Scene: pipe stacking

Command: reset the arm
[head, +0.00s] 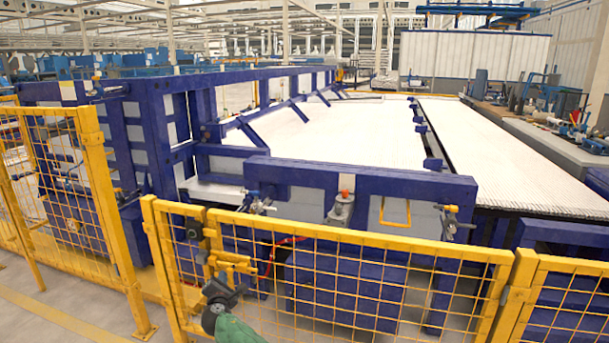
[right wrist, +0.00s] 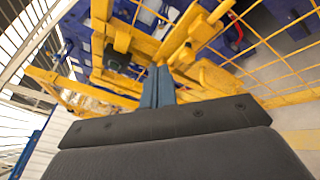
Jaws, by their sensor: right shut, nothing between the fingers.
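My right gripper (right wrist: 157,86) shows in the right wrist view with its two blue-grey fingers together and nothing between them. The fingers point toward the yellow fence frame. In the head view, the dark right gripper (head: 218,290) is low, left of centre, at the end of a green arm section, in front of the yellow mesh gate. Its fingertips are hard to make out there. A yellow latch (head: 233,262) on the gate lies just above it; I cannot tell whether they touch. My left gripper is not in view.
The yellow mesh fence (head: 420,290) runs across the front, with an angled panel (head: 62,170) at left. Behind it stands a large blue machine frame (head: 360,182) with a wide white bed (head: 345,125). Open floor (head: 40,310) shows at lower left.

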